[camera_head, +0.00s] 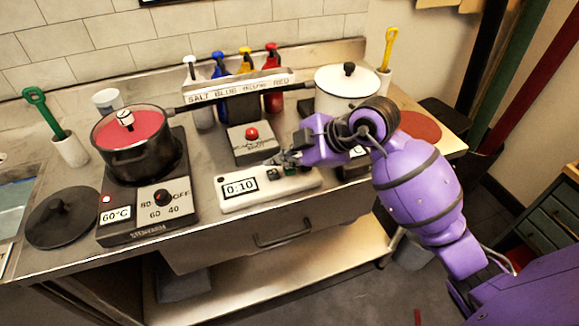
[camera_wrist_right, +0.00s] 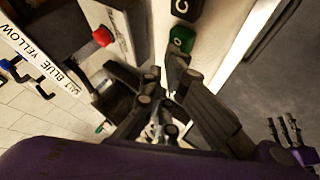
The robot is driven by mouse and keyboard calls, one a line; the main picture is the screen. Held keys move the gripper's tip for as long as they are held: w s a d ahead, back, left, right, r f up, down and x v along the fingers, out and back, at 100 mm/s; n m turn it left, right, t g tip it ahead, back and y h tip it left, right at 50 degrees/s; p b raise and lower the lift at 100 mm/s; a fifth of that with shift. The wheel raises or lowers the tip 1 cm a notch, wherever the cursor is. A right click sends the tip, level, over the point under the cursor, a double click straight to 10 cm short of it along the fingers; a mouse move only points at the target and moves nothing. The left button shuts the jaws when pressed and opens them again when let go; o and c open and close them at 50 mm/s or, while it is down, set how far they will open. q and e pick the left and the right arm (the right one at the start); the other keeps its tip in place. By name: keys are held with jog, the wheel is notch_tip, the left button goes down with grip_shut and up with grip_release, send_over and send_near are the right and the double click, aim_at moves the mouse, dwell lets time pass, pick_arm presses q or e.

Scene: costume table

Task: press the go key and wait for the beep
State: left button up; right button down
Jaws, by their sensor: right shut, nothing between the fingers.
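A white timer (camera_head: 237,203) lies at the front edge of the steel table, its display reading 0:10. The right wrist view shows its green key (camera_wrist_right: 182,39) with a light mark, and a black key (camera_wrist_right: 185,8) beyond it. My right gripper (camera_head: 284,160) is over the timer's right part, shut and empty. In the right wrist view its fingertips (camera_wrist_right: 163,74) are right beside the green key; I cannot tell if they touch it. My left gripper is not in view.
A red button on a box (camera_head: 251,147) stands just behind the timer. A pot of red liquid (camera_head: 147,163) sits on a hot plate (camera_head: 118,232) at left. A white pot (camera_head: 335,98) and bottles in a labelled rack (camera_head: 225,99) stand behind.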

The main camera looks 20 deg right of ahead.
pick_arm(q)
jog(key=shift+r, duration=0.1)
pick_arm(e)
jog(key=shift+f, duration=0.4)
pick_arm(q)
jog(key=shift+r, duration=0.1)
pick_arm(e)
jog(key=shift+r, duration=0.15)
jog(key=shift+r+p, duration=0.6)
jog(key=shift+r, duration=0.25)
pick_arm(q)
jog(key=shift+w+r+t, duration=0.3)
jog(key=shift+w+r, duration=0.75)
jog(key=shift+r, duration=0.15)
pick_arm(e)
jog(key=shift+f, duration=0.1)
